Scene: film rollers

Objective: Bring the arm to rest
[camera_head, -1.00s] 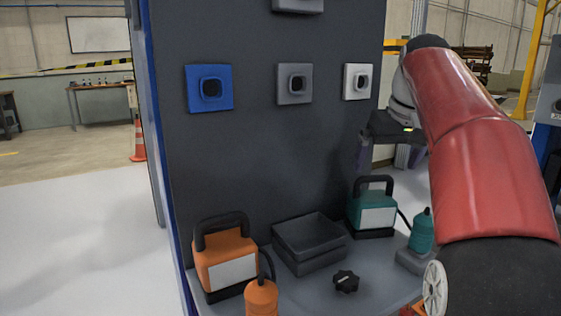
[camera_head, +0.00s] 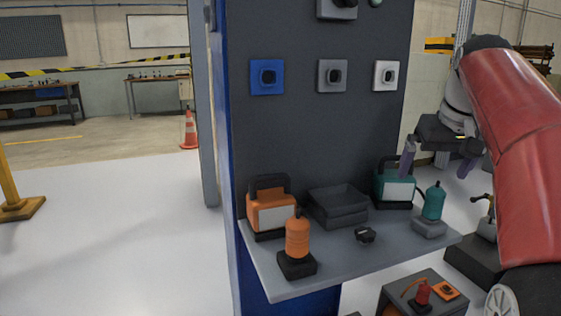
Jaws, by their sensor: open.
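My gripper (camera_head: 437,168) is at the right, at the end of my red arm (camera_head: 510,130). Its two purple-grey fingers point down and stand wide apart, with nothing seen between them. It is in front of the right edge of the dark panel (camera_head: 310,130), above the shelf's right end. The teal device (camera_head: 394,188) with a black handle shows behind and left of the fingers; I cannot tell whether the left finger touches it.
The grey shelf (camera_head: 350,260) holds an orange device (camera_head: 272,215), an orange bottle-shaped part (camera_head: 297,240), a dark tray (camera_head: 338,216), a black knob (camera_head: 365,236) and a teal bottle-shaped part (camera_head: 433,203). A low grey stand (camera_head: 400,300) is below. Open floor lies left.

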